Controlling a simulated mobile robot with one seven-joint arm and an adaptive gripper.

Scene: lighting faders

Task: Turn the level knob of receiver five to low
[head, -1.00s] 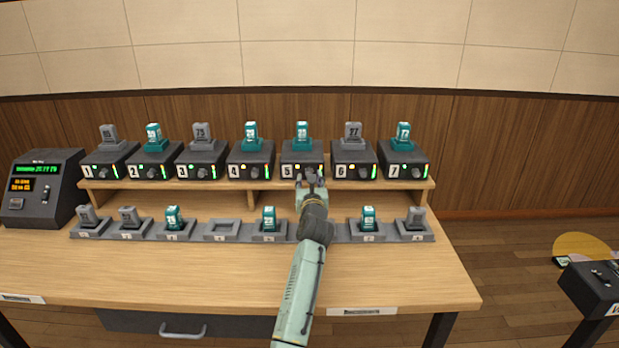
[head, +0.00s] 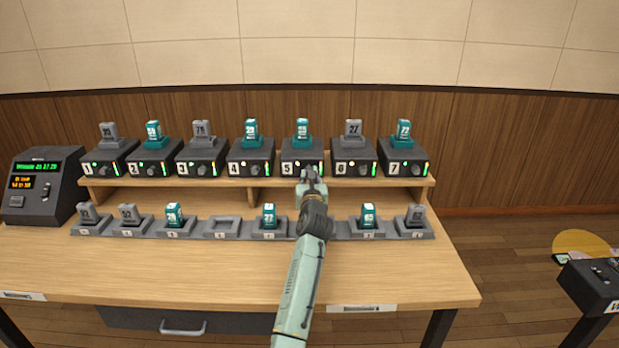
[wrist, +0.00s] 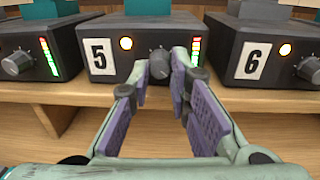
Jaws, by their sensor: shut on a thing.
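Receiver five (head: 289,158) is a dark box on the raised shelf with a white "5" label; it also shows in the wrist view (wrist: 98,57). Its grey level knob (wrist: 159,63) sits low on the front face. An amber light is left of the knob and a coloured level bar (wrist: 196,50) is to its right. My gripper (wrist: 158,72) is at the knob, its purple-padded fingers closed on either side of it. In the head view my gripper (head: 311,176) covers the knob.
Receiver four (head: 251,160) and receiver six (wrist: 273,60) stand close on either side, with knobs of their own. A row of grey docks (head: 222,231) with teal and grey packs lies on the desk below. A dark console (head: 42,185) stands at the left.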

